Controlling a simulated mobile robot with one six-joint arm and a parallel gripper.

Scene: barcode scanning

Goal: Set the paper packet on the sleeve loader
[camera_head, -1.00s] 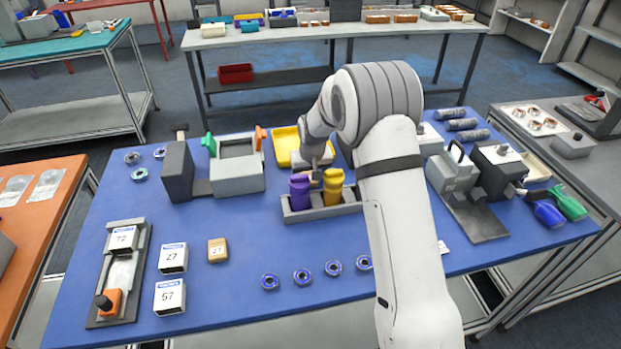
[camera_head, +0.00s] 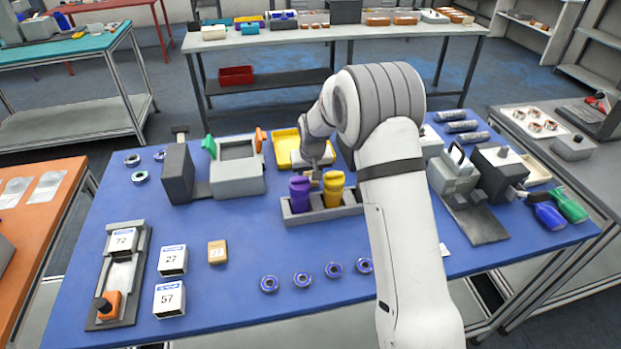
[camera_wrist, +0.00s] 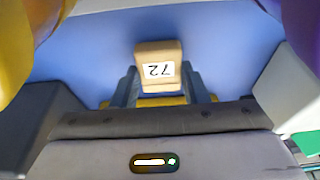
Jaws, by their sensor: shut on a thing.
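The paper packet (camera_wrist: 158,54) is a small tan block with a white label reading 72. In the wrist view it sits between the two dark fingers of my gripper (camera_wrist: 160,76), which is shut on it. In the head view my gripper (camera_head: 316,171) is over the middle of the blue table, behind the purple and yellow bottles, and the packet is mostly hidden. The sleeve loader (camera_head: 118,275) appears to be the grey track at the table's left front. A white sleeve marked 72 (camera_head: 122,241) stands at its far end, and an orange slider (camera_head: 110,304) at its near end.
White sleeves marked 27 (camera_head: 172,260) and 57 (camera_head: 169,299) and another tan packet (camera_head: 217,252) stand right of the loader. The purple bottle (camera_head: 300,194) and yellow bottle (camera_head: 333,189) are in a grey rack. A grey machine (camera_head: 236,178) stands left of my gripper.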

